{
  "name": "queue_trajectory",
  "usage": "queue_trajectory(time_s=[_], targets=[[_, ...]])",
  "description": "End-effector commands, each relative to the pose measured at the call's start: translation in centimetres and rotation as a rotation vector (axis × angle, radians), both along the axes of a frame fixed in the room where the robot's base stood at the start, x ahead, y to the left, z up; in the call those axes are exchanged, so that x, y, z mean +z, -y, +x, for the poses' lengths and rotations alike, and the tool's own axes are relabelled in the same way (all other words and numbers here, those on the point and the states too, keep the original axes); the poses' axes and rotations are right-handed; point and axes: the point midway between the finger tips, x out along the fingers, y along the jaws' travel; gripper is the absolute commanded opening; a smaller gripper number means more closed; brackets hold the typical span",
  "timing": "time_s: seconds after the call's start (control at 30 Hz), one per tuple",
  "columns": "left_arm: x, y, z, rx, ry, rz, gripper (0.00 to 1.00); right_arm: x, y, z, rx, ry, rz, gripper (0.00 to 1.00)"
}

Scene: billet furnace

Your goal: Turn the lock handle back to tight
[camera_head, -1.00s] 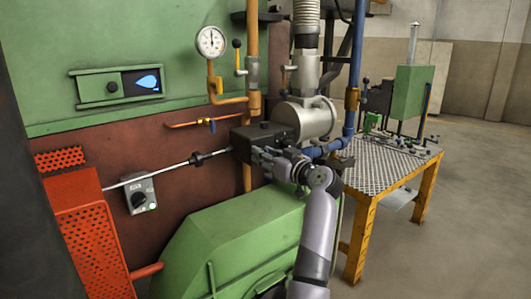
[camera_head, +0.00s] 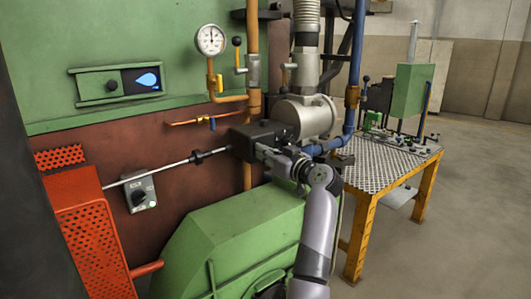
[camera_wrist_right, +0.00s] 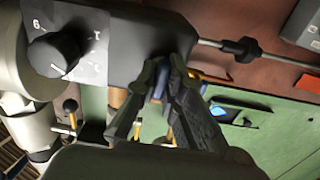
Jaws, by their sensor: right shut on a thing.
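The black actuator box (camera_head: 258,136) sits in front of the grey cylinder, at the end of a steel rod. My right gripper (camera_head: 262,152) is against the near underside of this box. In the right wrist view, the right gripper's two dark fingers (camera_wrist_right: 170,72) close together at the edge of the box (camera_wrist_right: 128,45). They are shut on the lock handle, which they mostly hide; its exact angle cannot be told. A black round knob (camera_wrist_right: 54,54) with white dial marks shows on the box face, apart from the fingers. My left gripper is not in view.
A pressure gauge (camera_head: 210,40) and orange pipes stand behind. The steel rod (camera_head: 160,172) runs left to the red perforated guard (camera_head: 85,235). A yellow-legged table (camera_head: 385,175) stands at right, with free floor beyond.

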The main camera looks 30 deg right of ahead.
Motion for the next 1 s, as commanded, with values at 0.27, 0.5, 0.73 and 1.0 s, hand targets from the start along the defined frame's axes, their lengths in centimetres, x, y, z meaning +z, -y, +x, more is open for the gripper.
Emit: queue_trajectory(time_s=[0.27,0.5,0.73,1.0], targets=[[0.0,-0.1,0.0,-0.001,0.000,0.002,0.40,-0.1,0.0,0.0,0.000,-0.007,0.064,0.00],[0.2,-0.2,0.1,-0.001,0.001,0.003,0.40,0.0,0.1,0.0,0.000,-0.021,0.230,0.00],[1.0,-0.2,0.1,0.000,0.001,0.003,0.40,0.1,0.2,0.0,0.000,-0.038,0.447,0.00],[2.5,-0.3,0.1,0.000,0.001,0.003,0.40,0.1,0.2,0.0,0.000,-0.058,0.704,0.00]])
